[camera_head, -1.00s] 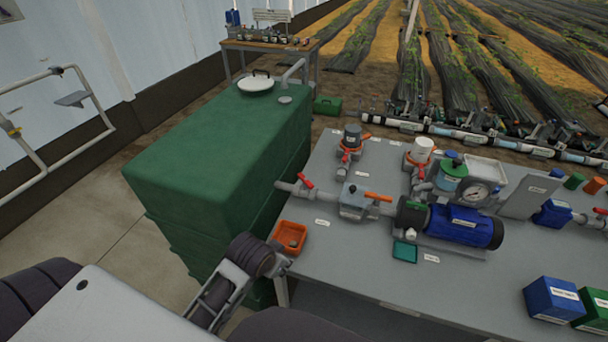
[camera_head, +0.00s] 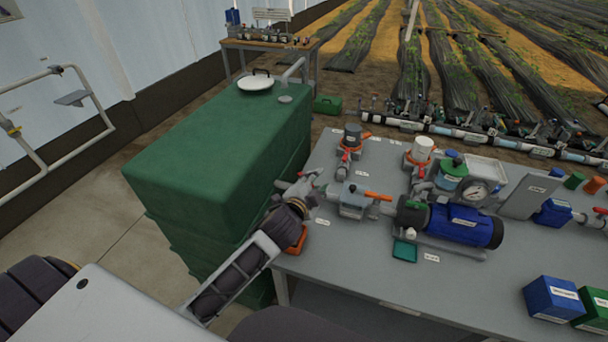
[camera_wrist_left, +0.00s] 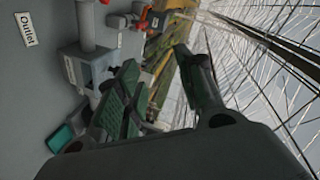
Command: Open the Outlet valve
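The Outlet valve sits on the grey pipe between the green tank (camera_head: 215,150) and the pump line. In the head view my left gripper (camera_head: 308,182) is over it and hides its red handle almost fully. The Outlet label (camera_wrist_left: 27,30) shows at the upper left of the left wrist view, beside a grey pipe (camera_wrist_left: 86,28) with a red part at its top edge. In that view the two fingers of the left gripper (camera_wrist_left: 157,62) stand apart with nothing seen between them. I cannot tell whether they touch the handle. My right gripper is out of view.
An orange tray (camera_head: 297,243) lies partly behind my left arm at the edge of the grey table (camera_head: 400,275). A grey box with an orange handle (camera_head: 377,196) and the blue pump (camera_head: 465,225) stand to the right.

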